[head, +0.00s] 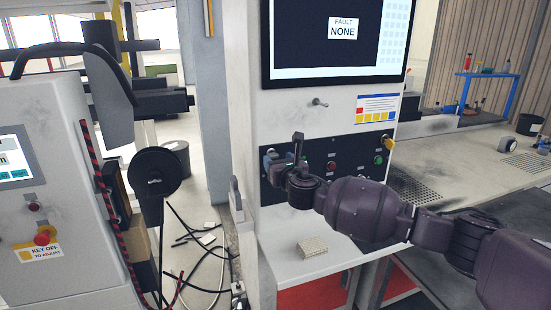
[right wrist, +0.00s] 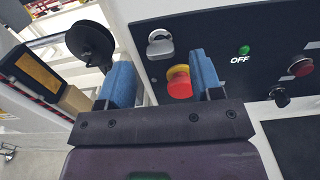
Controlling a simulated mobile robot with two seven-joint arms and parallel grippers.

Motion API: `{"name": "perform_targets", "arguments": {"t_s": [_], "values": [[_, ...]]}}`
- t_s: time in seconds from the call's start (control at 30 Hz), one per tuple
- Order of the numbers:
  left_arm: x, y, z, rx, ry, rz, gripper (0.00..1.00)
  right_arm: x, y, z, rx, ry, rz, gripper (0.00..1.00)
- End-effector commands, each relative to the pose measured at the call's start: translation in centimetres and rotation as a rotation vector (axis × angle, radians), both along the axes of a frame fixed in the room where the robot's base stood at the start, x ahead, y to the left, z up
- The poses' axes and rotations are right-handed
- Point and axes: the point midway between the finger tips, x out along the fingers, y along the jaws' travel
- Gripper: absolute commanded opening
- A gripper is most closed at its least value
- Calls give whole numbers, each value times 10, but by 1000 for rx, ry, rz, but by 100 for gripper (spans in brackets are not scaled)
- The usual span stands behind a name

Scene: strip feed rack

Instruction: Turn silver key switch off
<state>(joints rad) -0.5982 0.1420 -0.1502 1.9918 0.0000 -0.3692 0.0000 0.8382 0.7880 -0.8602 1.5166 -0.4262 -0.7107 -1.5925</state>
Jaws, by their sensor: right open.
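My right gripper (head: 283,160) is open in front of the left part of the dark control panel (head: 352,152). Its two blue fingers also show in the right wrist view (right wrist: 163,78), apart and with nothing held. A silver fitting (right wrist: 160,44), with a loop and a rounded body, sits at the panel's upper left, just beyond and between the fingertips. I cannot tell for sure that it is the key switch. In the head view my right gripper hides that part of the panel. Another small silver lever fitting (head: 319,102) is on the cabinet above the panel. My left gripper is not in view.
A red button in a yellow ring (right wrist: 179,82) lies between the fingers. A green lamp (right wrist: 244,50) above the word OFF, a black knob (right wrist: 279,96) and a red button (right wrist: 301,67) are to the right. A screen (head: 335,40) reads FAULT NONE. A pale block (head: 312,246) lies on the ledge.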

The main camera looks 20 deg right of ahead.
Motion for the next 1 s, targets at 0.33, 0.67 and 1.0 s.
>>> {"name": "perform_targets", "arguments": {"t_s": [0.33,0.67,1.0], "values": [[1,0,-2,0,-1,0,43,27,1,0,-1,-1,0,60],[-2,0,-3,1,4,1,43,29,1,0,0,0,0,60],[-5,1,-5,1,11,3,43,29,1,0,0,0,0,11]]}}
